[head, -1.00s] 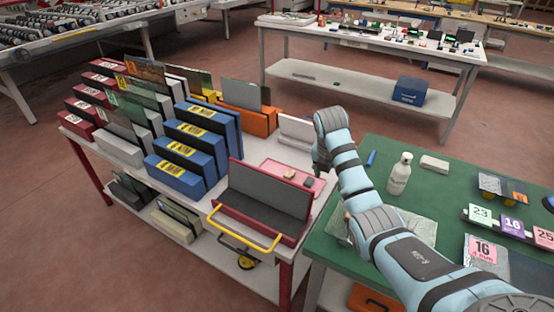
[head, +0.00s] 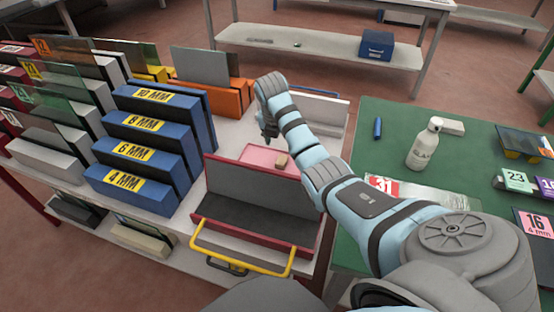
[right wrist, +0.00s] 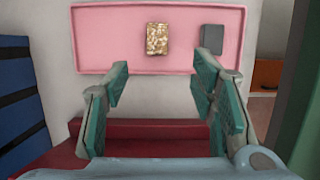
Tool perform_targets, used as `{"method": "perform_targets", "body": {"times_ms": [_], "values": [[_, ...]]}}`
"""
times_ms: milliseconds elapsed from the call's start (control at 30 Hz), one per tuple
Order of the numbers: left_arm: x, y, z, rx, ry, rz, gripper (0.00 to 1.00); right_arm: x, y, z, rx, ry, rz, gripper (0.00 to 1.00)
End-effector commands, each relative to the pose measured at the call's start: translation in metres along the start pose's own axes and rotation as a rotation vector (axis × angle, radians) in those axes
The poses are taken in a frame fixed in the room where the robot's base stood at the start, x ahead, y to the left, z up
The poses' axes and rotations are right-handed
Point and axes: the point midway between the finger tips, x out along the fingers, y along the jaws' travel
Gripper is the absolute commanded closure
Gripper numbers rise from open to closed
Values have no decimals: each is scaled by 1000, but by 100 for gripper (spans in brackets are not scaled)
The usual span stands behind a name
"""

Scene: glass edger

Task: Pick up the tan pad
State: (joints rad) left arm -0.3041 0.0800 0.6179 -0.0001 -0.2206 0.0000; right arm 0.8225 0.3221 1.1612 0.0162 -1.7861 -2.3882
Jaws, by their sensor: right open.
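The tan pad (right wrist: 157,39) is a small speckled block on a pink tray (right wrist: 105,40). In the head view the tan pad (head: 281,160) lies just below and right of my right gripper (head: 269,138). In the right wrist view my right gripper (right wrist: 163,92) is open and empty, its green-lined fingers spread wide. The pad appears beyond the fingertips, between their lines and not touched. A dark grey pad (right wrist: 211,39) lies to the right of the tan one on the tray. My left gripper is not in view.
A red-edged grey holder (head: 255,190) with a yellow handle (head: 240,252) stands in front of the tray. Blue blocks (head: 150,130) stand to the left. A green table (head: 385,160) with a white bottle (head: 424,145) is at right.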

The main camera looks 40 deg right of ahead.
Motion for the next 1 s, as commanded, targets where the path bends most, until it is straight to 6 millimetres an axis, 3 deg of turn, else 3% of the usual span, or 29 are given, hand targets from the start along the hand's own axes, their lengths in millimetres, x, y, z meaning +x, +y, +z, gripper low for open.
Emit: {"method": "perform_targets", "body": {"times_ms": [33, 133, 333, 533, 800, 1000], "values": [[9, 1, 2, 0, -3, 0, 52, 18, -2, -2, 2, 3, -4, 48], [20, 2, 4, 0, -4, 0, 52, 45, -3, -1, 4, 2, -4, 48], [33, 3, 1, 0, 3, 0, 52, 73, -1, 0, 4, 0, -2, 48], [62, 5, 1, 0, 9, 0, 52, 113, 6, -1, 3, 2, -4, 48], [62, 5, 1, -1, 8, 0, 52, 116, 7, 1, 1, -1, -1, 48], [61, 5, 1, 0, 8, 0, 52, 116, 7, 1, 0, 0, -1, 79]]}}
